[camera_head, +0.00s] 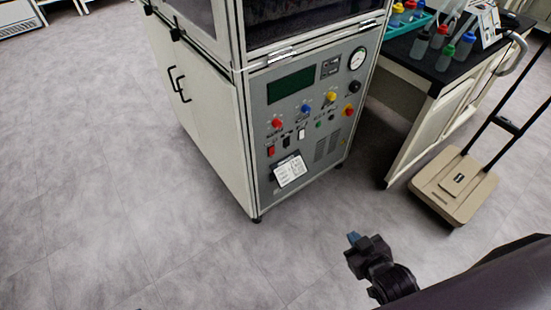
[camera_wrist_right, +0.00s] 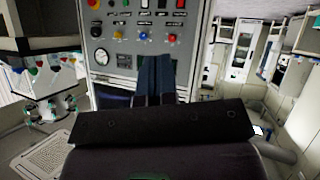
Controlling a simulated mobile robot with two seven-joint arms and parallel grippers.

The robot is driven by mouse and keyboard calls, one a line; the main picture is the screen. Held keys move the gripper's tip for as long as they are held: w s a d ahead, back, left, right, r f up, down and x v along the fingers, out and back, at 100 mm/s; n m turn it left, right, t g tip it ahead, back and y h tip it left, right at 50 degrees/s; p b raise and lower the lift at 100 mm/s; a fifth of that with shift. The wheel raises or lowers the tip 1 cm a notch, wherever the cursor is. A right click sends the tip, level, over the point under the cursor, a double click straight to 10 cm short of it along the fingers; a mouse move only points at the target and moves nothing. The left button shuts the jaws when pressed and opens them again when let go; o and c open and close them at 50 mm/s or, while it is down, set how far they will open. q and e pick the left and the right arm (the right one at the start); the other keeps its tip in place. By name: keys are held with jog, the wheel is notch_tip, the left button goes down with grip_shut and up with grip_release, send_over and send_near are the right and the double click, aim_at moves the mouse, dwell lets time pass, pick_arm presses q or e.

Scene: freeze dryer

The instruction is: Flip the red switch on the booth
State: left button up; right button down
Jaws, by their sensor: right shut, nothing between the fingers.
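The booth is a white cabinet with a grey control panel (camera_head: 300,165) on its front. The red switch (camera_head: 271,150) is a small rocker at the lower left of the panel, left of a black one and a white one. It also shows near the top edge of the right wrist view (camera_wrist_right: 180,4), where the panel is upside down. My right gripper (camera_head: 354,238) is in front of the booth, apart from the panel, low in the head view. Its dark blue fingers (camera_wrist_right: 154,78) are shut and empty, pointing toward the panel. My left gripper is not in view.
Red (camera_head: 277,123), blue (camera_head: 306,108) and yellow knobs (camera_head: 331,97) sit above the switches. A white label card (camera_head: 290,170) hangs below them. A black-topped table (camera_head: 400,45) with bottles and a beige platform cart (camera_head: 455,187) stand right. The floor in front is clear.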

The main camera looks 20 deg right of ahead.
pick_arm(q)
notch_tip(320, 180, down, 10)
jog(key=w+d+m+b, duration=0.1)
jog(key=b, duration=1.4)
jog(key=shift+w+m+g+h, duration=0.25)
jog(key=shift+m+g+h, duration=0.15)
pick_arm(e)
jog(key=w+f+n+t+y, duration=0.1)
jog(key=w+f+n, duration=0.4)
jog(key=w, duration=0.6)
jog(key=w+a+f+n+t+y, duration=0.1)
jog(key=w+f+n+y, duration=0.2)
jog(key=w+f+n, duration=0.3)
jog(key=w+a+f+n+t+y, duration=0.1)
jog(key=w+f+n, duration=0.4)
jog(key=w, duration=1.1)
jog(key=n+y, duration=0.1)
jog(key=n, duration=0.2)
jog(key=shift+a+f, duration=0.25)
jog(key=shift+f, duration=0.1)
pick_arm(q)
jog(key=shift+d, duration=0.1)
pick_arm(e)
jog(key=shift+w, duration=0.1)
